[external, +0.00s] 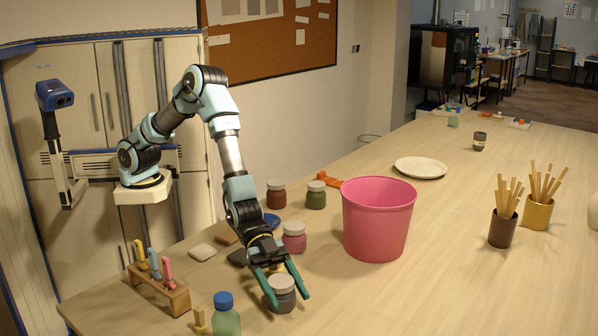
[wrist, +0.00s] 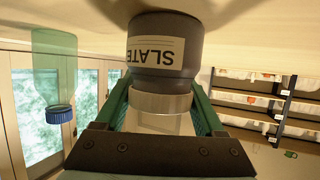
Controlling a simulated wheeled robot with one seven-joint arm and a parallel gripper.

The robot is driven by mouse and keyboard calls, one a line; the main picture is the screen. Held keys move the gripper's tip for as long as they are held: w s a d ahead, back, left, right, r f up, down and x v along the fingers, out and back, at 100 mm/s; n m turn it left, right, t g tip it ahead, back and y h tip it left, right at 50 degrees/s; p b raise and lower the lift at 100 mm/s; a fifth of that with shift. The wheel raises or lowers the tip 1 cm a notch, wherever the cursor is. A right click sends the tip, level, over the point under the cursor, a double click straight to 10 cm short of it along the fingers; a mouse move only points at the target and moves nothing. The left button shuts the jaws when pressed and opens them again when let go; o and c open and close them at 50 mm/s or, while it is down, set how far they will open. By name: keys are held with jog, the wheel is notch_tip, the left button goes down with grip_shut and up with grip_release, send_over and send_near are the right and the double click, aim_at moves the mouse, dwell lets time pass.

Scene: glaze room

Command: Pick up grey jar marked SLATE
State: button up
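The grey jar marked SLATE (external: 283,300) stands on the table near its front edge, with a pale grey lid. In the wrist view the jar (wrist: 165,55) appears upside down, its SLATE label facing the camera. My gripper (external: 291,301) reaches down to it with its two green fingers spread, one on each side of the jar. In the wrist view the fingers (wrist: 162,98) flank the lid and neck. I see no clear sign of the fingers pressing on the jar, and the jar rests on the table.
A pink jar (external: 294,238) stands just behind my gripper, and a pink bucket (external: 377,222) to the right. A blue-capped bottle (external: 226,317) stands at the front left, near a wooden rack (external: 160,290). Brown (external: 276,195) and green (external: 316,196) jars are farther back. The table's right front is clear.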

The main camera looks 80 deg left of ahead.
jog(key=c, duration=0.9)
grip_shut()
jog(key=shift+r, duration=0.2)
